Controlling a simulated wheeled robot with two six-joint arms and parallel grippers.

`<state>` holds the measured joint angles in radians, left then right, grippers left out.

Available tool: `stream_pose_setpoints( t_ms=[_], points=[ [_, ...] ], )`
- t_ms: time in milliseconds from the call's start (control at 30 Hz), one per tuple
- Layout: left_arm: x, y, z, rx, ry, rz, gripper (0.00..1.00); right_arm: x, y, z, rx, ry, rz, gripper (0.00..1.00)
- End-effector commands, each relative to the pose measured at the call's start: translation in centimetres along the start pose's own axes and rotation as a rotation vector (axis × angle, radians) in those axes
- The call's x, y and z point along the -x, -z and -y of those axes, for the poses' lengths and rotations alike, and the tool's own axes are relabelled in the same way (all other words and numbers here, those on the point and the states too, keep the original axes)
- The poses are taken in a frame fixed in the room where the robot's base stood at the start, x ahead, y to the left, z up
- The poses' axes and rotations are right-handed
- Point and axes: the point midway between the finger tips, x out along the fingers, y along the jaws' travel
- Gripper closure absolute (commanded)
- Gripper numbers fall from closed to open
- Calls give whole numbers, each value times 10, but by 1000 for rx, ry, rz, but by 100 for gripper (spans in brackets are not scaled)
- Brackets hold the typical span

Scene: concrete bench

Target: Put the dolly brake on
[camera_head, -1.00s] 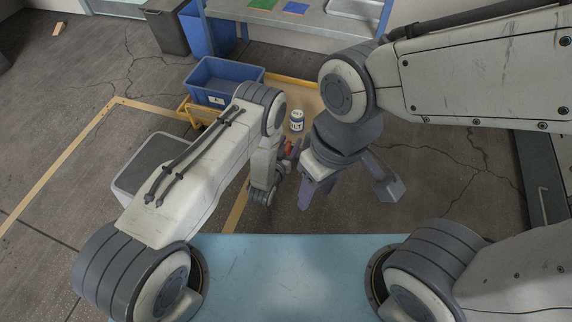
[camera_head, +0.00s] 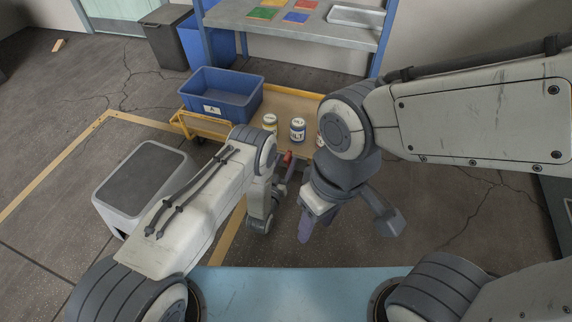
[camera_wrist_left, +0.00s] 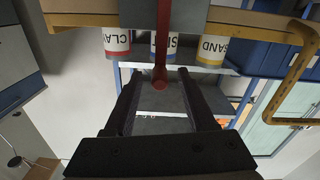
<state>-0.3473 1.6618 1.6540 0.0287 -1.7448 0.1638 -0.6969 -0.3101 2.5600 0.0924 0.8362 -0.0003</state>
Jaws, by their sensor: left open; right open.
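The dolly is a low cart with a wooden deck (camera_head: 287,104) and a yellow frame. Its brake shows as a red lever with a round knob (camera_wrist_left: 160,84) in the left wrist view. A bit of the red (camera_head: 287,157) shows beside my left gripper (camera_head: 284,171) in the head view. In the wrist view my left gripper (camera_wrist_left: 157,90) is open, with one dark finger on each side of the red lever and gaps between. The lever's far end is cut off by the top edge. My right gripper (camera_head: 308,222) is open and empty, lower and to the right.
A blue bin (camera_head: 218,94) and several labelled jars, one of them here (camera_head: 298,130), stand on the dolly. A grey box (camera_head: 145,190) stands on the floor at left. A shelf table (camera_head: 345,37) is behind. Yellow lines mark the floor.

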Motion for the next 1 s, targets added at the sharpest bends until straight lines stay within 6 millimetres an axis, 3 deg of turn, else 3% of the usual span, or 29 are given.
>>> stream_pose_setpoints(
  t_ms=[400, 533, 567, 1000],
  points=[
    [-10, 1, 0, 0, 0, 0, 44, -5, 0, 0, 0, 0, 0, 51],
    [-10, 1, 0, 0, 0, 0, 94, -5, 0, 0, 0, 0, 0, 51],
    [-10, 1, 0, 0, 0, 0, 100, -5, 0, 0, 0, 0, 0, 51],
    [-10, 0, 0, 0, 0, 1, 100, -5, 0, 0, 0, 0, 0, 51]
  ],
)
